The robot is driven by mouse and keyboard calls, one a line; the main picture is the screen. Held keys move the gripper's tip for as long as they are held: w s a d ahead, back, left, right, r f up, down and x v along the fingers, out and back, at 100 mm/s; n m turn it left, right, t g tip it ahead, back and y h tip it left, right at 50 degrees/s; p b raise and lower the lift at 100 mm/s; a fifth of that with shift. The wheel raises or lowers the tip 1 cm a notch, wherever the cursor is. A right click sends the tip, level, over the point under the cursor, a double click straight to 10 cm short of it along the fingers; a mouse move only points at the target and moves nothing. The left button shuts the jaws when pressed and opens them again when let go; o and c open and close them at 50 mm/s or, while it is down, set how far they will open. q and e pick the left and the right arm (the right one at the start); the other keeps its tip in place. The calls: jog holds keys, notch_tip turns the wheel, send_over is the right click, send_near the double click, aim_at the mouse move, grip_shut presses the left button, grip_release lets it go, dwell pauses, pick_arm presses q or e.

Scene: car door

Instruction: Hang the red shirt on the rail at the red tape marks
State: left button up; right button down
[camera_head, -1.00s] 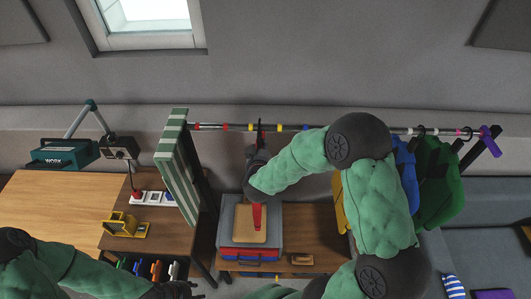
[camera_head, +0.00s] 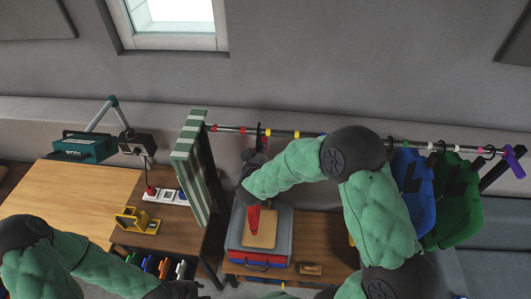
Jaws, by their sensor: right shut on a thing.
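The red shirt (camera_head: 254,220) shows as a narrow red strip below my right gripper, mostly hidden by the hand and arm. My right gripper (camera_head: 256,160) is shut on its dark hanger, just under the rail. The hanger hook (camera_head: 259,134) is at the rail (camera_head: 340,141), between a red mark and a yellow mark; I cannot tell whether it rests on the rail. The red tape marks (camera_head: 215,127) are near the rail's left end, left of the hook. My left gripper (camera_head: 182,290) is low at the bottom edge, partly cut off; its jaws are unclear.
A blue shirt (camera_head: 418,190) and a green shirt (camera_head: 458,205) hang at the rail's right. A striped green-white board (camera_head: 190,170) stands at the rail's left end. A grey case (camera_head: 281,245) with a wooden board sits below. The left desk (camera_head: 75,195) has clear room.

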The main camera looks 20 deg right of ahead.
jog(key=w+a, duration=0.4)
jog(key=a, duration=0.3)
jog(key=shift+w+a+f+b, duration=0.3)
jog(key=shift+w+a+f, duration=0.1)
jog(key=shift+f, duration=0.05)
dwell(0.5)
jog(key=c, duration=0.8)
grip_release()
jog(key=shift+s, duration=0.1)
jog(key=v, duration=1.2)
